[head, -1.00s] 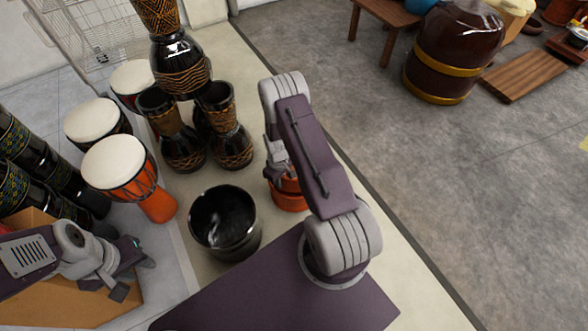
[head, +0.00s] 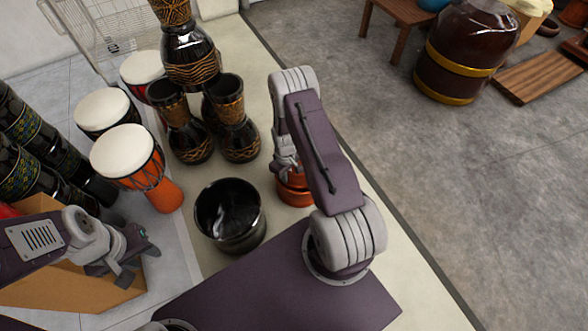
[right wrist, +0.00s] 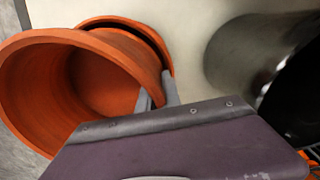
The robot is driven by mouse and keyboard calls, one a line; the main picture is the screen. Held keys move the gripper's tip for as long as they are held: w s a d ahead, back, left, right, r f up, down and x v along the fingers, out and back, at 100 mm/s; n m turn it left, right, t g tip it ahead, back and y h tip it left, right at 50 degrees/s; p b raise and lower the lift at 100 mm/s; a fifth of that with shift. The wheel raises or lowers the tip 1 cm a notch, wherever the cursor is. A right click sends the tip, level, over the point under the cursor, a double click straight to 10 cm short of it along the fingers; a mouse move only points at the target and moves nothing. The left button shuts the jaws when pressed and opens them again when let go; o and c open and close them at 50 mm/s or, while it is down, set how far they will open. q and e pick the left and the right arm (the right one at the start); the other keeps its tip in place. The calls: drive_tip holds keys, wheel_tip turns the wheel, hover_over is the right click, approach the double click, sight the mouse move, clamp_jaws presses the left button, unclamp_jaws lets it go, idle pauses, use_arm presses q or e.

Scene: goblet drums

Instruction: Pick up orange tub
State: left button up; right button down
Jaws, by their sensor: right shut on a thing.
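Two orange tubs show, one partly over the other. In the right wrist view the nearer orange tub (right wrist: 30,85) is large, with its open mouth facing left, and the second tub's rim (right wrist: 128,24) shows behind it. In the head view the lower tub (head: 296,196) stands on the pale strip, partly hidden by my right arm. My right gripper (head: 286,168) is shut on the upper tub's wall; its grey fingers (right wrist: 160,95) show at the tub's right side. Whether the upper tub touches the lower one is unclear. My left gripper (head: 138,264) is open and empty at the lower left.
A shiny black pot (head: 231,232) stands left of the tubs. Black goblet drums (head: 238,135) and an orange drum with a white head (head: 160,192) stand further left. A cardboard box (head: 70,285) lies below my left arm. The grey floor at right is largely clear.

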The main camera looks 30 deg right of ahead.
wheel_tip(320, 180, up, 5)
drive_tip(key=p, duration=0.3)
drive_tip(key=shift+f+p, duration=0.2)
drive_tip(key=shift+p, duration=0.15)
drive_tip(key=s+a+r+p, duration=0.4)
drive_tip(key=s+r+p, duration=0.2)
drive_tip(key=s, duration=0.5)
drive_tip(key=shift+r, duration=0.15)
